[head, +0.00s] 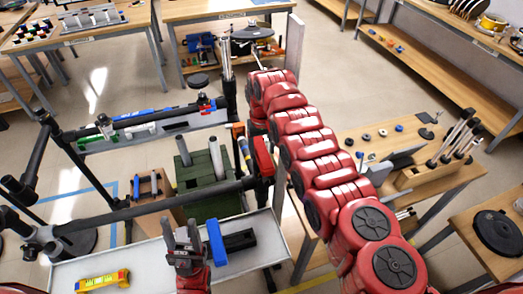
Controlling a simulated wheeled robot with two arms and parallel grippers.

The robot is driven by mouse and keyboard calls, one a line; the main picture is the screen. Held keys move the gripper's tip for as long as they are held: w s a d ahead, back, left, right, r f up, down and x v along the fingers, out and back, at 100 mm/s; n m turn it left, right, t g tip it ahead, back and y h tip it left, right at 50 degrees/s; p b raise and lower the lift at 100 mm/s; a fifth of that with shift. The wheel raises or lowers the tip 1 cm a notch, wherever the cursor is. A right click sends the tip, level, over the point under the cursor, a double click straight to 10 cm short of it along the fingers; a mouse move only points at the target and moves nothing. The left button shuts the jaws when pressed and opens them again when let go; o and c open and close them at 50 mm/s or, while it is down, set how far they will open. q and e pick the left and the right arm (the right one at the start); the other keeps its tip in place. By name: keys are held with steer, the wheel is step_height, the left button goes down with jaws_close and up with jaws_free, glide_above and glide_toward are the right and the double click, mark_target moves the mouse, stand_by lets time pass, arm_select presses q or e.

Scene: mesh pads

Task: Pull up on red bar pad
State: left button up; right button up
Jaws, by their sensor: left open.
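A red block that looks like the red bar pad (263,155) sits at the right end of a long black bar (150,207), just left of my red right arm. My left gripper (183,232) points up from the bottom of the head view, over the white tray. Its two dark fingers are apart with nothing between them. It is below and left of the red pad, clearly apart from it. My right arm reaches up the middle of the view. Its far end bends down behind its own links, and its gripper cannot be seen.
A blue bar (217,242) and a black block (239,240) are right beside my left gripper. A yellow level (102,282) lies on the white tray (145,262). A green box (208,188) with grey posts stands behind the black bar. A wooden table (400,145) is at right.

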steer(key=shift+o, duration=1.2)
steer(key=shift+s, duration=0.2)
steer(key=shift+w+f, duration=0.1)
steer(key=shift+r+b, duration=0.3)
steer(key=shift+r, duration=0.05)
step_height(320, 180, up, 8)
steer(key=b, duration=0.2)
steer(key=shift+a+b, duration=0.1)
steer(key=shift+b, duration=0.3)
step_height(320, 180, up, 9)
steer(key=p, duration=0.8)
steer(key=shift+f+p, duration=0.15)
steer(key=shift+p, duration=0.25)
